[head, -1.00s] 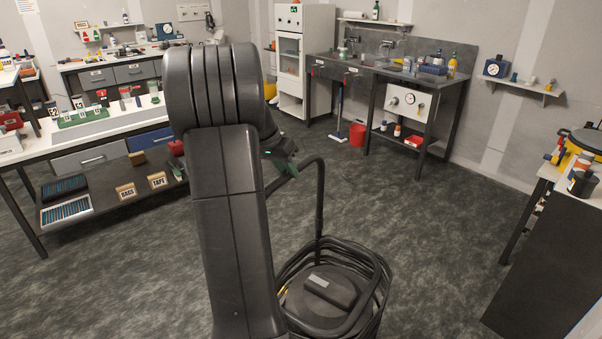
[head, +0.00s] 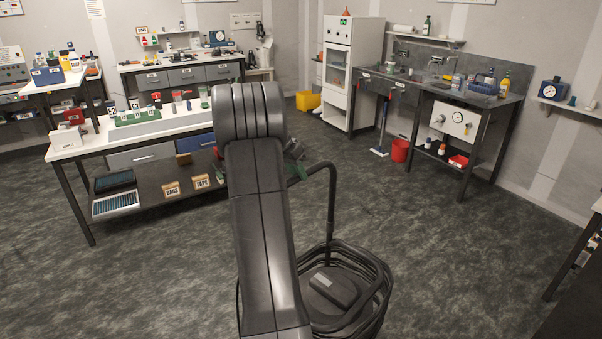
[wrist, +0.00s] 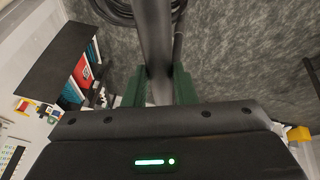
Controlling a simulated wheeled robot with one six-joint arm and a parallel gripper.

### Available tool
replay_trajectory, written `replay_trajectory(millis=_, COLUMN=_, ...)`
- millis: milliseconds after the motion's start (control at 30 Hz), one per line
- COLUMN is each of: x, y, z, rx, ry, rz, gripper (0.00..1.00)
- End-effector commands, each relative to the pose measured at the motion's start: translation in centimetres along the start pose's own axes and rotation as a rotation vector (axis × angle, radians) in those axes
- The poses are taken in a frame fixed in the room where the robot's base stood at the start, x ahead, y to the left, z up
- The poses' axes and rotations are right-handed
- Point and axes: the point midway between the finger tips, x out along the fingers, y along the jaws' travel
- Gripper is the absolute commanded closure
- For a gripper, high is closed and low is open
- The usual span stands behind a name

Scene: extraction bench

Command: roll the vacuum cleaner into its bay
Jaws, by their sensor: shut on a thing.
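The vacuum cleaner (head: 333,287) is a dark round canister wrapped in coils of black hose, on the floor at the bottom of the head view. Its upright handle tube (head: 332,205) rises and bends over toward my gripper (head: 300,172), which my arm partly hides. In the wrist view the green fingers of my gripper (wrist: 157,88) are shut on the dark tube (wrist: 155,40), with hose coils beyond. The canister's lower part is cut off by the frame. I cannot make out a marked bay in these views.
A white-topped bench (head: 130,135) with a lower shelf stands to the left. A sink bench (head: 440,88), a white cabinet (head: 352,70) and a red bucket (head: 400,150) stand at the back. A dark-legged table (head: 570,255) is at the right edge. Floor between (head: 440,240) is clear.

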Motion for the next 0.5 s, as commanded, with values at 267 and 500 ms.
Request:
replay_trajectory(millis=267, x=-0.13, y=-0.04, z=-0.15, rx=0.001, ry=0.003, rz=-0.001, gripper=1.0)
replay_trajectory(millis=500, x=-0.09, y=-0.02, z=-0.12, rx=0.001, ry=0.002, rz=-0.001, gripper=0.54)
